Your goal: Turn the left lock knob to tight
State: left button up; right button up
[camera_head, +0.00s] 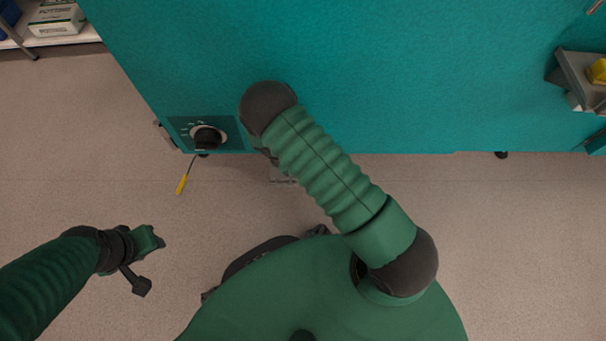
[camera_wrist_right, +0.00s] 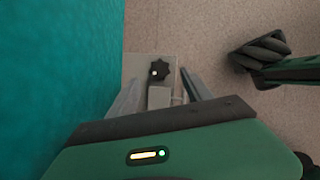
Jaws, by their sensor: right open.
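A black star-shaped lock knob (camera_wrist_right: 158,72) sits on a light grey bracket (camera_wrist_right: 137,66) beside the teal chamber wall in the right wrist view. My right gripper (camera_wrist_right: 159,80) is open, with one grey finger on each side of the knob in the picture. I cannot tell whether either finger touches it. No tight or loose marking is readable. In the head view my right arm hides the knob and right gripper; only a bit of grey bracket (camera_head: 284,180) shows. My left gripper (camera_head: 160,242) hangs over the floor at the lower left, away from the chamber; its jaws are too small to read.
The teal chamber (camera_head: 400,75) fills the top. Its front has a black dial (camera_head: 207,138) on a dark panel, with a yellow-tipped cable (camera_head: 182,185) hanging nearby. A grey fixture (camera_head: 582,78) with a yellow part is at the far right. The floor before the chamber is clear.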

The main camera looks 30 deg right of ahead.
jog(key=b+x, duration=0.1)
jog(key=x, duration=0.3)
jog(key=shift+d+f+b, duration=0.1)
jog(key=shift+f+b, duration=0.1)
jog(key=shift+b, duration=0.15)
pick_arm(q)
jog(key=x, duration=0.2)
jog(key=shift+s+f, duration=0.2)
jog(key=shift+f, duration=0.2)
